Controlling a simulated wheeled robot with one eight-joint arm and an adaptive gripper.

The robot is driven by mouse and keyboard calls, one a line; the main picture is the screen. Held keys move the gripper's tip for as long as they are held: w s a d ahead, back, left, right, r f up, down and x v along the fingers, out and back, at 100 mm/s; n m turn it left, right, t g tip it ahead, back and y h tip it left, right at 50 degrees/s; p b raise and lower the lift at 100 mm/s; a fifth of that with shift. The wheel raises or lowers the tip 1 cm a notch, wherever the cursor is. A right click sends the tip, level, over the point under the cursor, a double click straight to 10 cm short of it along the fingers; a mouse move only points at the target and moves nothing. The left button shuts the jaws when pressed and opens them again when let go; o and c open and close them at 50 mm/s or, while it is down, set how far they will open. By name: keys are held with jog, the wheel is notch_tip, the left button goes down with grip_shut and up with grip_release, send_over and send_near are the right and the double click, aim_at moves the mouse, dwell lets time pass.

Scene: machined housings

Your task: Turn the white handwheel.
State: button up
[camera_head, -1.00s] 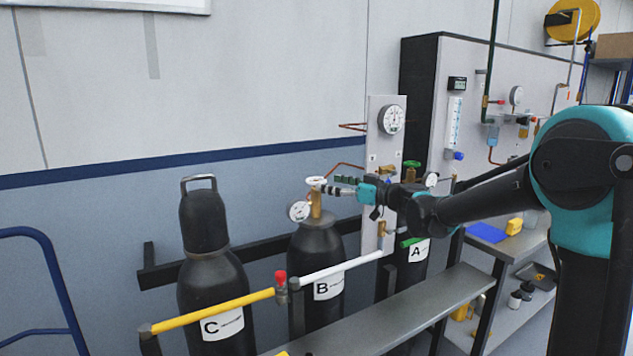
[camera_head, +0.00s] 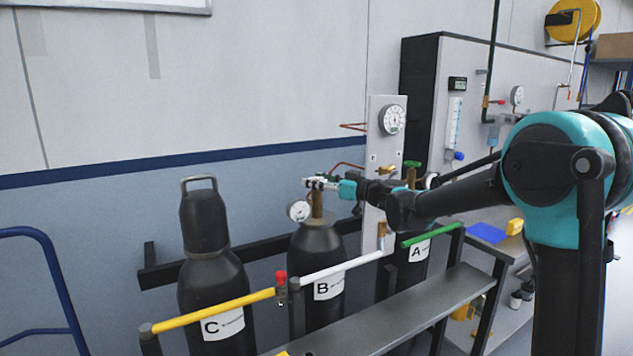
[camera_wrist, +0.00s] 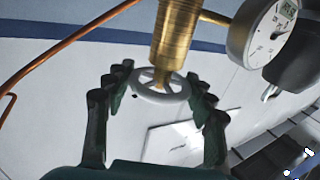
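The white handwheel (camera_wrist: 158,84) sits on the end of a brass valve stem (camera_wrist: 172,45) in the wrist view. In the head view the wheel is at the top of the black cylinder marked B (camera_head: 317,247), mostly hidden by my gripper. My gripper (camera_wrist: 161,88) has its two dark fingers spread on opposite sides of the wheel, with the wheel between the fingertips. The rim is very close to both fingertips; I cannot tell whether they touch it.
A round gauge (camera_wrist: 258,38) is beside the valve, with a copper pipe (camera_wrist: 62,58) on the other side. Cylinder C (camera_head: 212,282) stands to the left and cylinder A (camera_head: 416,262) to the right. A panel with a gauge (camera_head: 391,120) rises behind my forearm. A white bar (camera_head: 340,269) crosses in front of B.

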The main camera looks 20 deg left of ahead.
jog(key=c, duration=0.4)
jog(key=shift+m+t, duration=0.3)
jog(key=shift+t, duration=0.2)
jog(key=m+t+h, duration=0.1)
jog(key=t, duration=0.1)
jog(key=m+t+h, duration=0.1)
jog(key=m+t, duration=0.1)
jog(key=shift+s+a+t+h, duration=0.1)
jog(key=shift+s+t+h, duration=0.05)
jog(key=shift+t+h, duration=0.2)
jog(key=m+t+h, duration=0.6)
jog(key=h, duration=0.1)
jog(key=shift+m+h, duration=0.35)
jog(key=shift+m, duration=0.05)
jog(key=shift+m+t+h, duration=0.85)
jog(key=shift+m+h, duration=0.85)
jog(key=shift+h, duration=1.2)
jog(key=o, duration=1.2)
jog(key=shift+c, duration=0.2)
